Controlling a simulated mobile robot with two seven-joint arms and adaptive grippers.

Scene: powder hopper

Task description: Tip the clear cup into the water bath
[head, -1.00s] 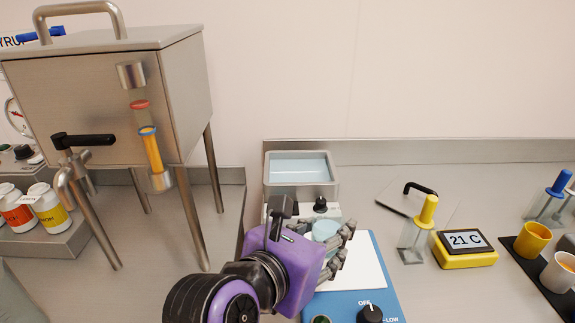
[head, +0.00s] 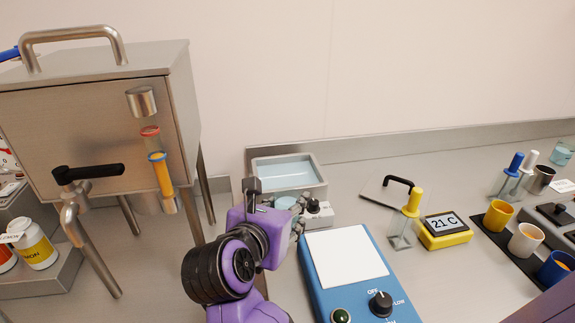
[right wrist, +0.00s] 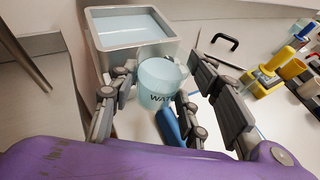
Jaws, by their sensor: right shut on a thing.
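The clear cup (head: 285,203) holds pale blue liquid and sits between the fingers of my right gripper (head: 294,212). In the right wrist view the cup (right wrist: 160,85) shows part of a dark "WATER" label and looks close to upright. My right gripper (right wrist: 165,95) is shut on it, with a finger on either side. The water bath (head: 320,174) is a grey metal tub with pale blue water. The cup is just in front of its near edge, not over the water. The bath (right wrist: 125,48) lies beyond the cup in the wrist view. My left gripper is not in view.
A steel hopper (head: 95,130) on legs stands left of the bath. A blue hotplate (head: 320,285) with a white top is at front centre. A flat lid with a black handle (head: 398,182), a yellow-handled tool (head: 412,205) and a yellow thermometer (head: 446,230) stand right.

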